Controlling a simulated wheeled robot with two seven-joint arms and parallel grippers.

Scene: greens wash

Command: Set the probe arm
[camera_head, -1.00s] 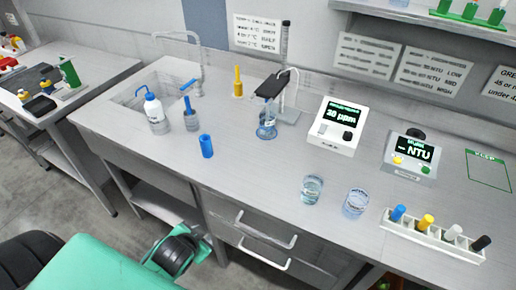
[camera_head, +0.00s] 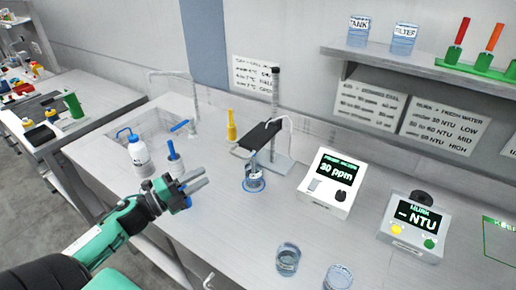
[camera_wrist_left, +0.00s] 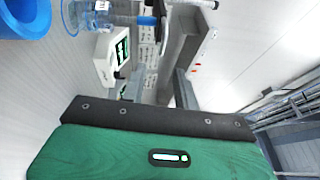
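The black probe arm (camera_head: 258,137) is on a grey stand with an upright pole (camera_head: 275,95), towards the back of the counter. A glass beaker (camera_head: 255,181) stands below it at a blue ring on the counter. A white cable loops near the pole. My left gripper (camera_head: 205,177) is left of the beaker, in front of the stand, its fingers apart with nothing visible between them. It touches neither stand nor probe arm. The beaker also shows at the top left of the left wrist view (camera_wrist_left: 88,16). My right gripper is out of view.
A blue cup (camera_head: 187,203) is partly hidden behind my left gripper. A white bottle (camera_head: 139,152) and a yellow bottle (camera_head: 231,126) stand near the sink. The ppm meter (camera_head: 330,184) is right of the stand. Two glass beakers (camera_head: 288,259) (camera_head: 338,279) stand nearer the front.

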